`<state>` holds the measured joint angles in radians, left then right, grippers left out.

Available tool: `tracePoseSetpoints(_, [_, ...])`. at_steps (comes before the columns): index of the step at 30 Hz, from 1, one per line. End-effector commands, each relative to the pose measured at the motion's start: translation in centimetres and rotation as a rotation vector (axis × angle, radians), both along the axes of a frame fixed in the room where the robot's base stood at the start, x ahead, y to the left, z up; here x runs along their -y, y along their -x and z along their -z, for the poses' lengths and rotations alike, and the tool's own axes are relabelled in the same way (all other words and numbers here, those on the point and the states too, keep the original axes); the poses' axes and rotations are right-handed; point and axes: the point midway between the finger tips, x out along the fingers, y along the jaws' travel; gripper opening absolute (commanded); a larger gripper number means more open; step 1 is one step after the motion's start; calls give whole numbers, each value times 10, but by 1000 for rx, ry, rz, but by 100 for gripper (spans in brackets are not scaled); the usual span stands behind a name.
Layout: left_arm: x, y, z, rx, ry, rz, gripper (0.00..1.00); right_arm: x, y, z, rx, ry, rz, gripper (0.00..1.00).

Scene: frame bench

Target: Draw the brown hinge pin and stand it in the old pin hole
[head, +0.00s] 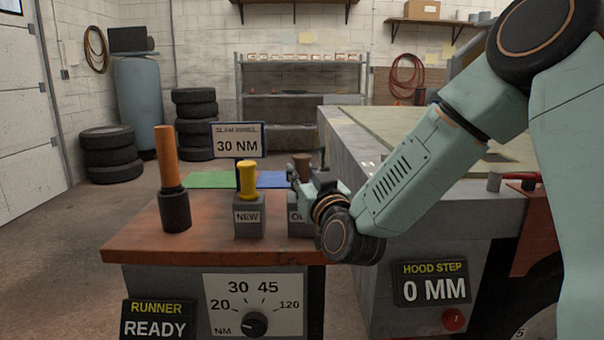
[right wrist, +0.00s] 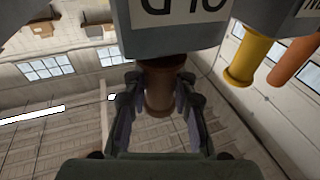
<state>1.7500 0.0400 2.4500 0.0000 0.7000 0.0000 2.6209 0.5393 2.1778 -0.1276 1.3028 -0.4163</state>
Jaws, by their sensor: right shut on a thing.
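The brown hinge pin (head: 302,166) stands upright at the grey block marked OLD (head: 297,222) on the brown bench top. In the right wrist view, which looks inverted, the brown pin (right wrist: 159,92) meets the face of the OLD block (right wrist: 170,36). How deep it sits in the hole is hidden. My right gripper (head: 303,186) is shut on the brown pin, with a finger on each side of it in the wrist view (right wrist: 160,84). A yellow pin (head: 247,178) stands in the grey block marked NEW (head: 249,218), left of the OLD block. My left gripper is not in view.
A mallet-like tool with an orange handle (head: 167,160) stands left of the NEW block. A sign reading 30 NM (head: 237,141) and green and blue mats (head: 208,180) are behind. The large grey bench (head: 345,150) rises at right. The bench's front left corner is clear.

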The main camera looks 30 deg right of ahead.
Motion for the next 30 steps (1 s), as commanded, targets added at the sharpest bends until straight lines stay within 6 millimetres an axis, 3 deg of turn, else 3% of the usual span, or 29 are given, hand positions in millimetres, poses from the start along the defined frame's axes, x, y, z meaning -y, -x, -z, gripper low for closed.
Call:
tracePoseSetpoints(18, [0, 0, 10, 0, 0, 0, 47, 0, 0, 13, 2, 0, 0, 0])
tracePoseSetpoints(19, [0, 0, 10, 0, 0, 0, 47, 0, 0, 13, 2, 0, 0, 28])
tracePoseSetpoints(27, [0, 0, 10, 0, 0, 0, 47, 0, 0, 12, 1, 0, 0, 50])
tracePoseSetpoints(30, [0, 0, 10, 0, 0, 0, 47, 0, 0, 13, 1, 0, 0, 52])
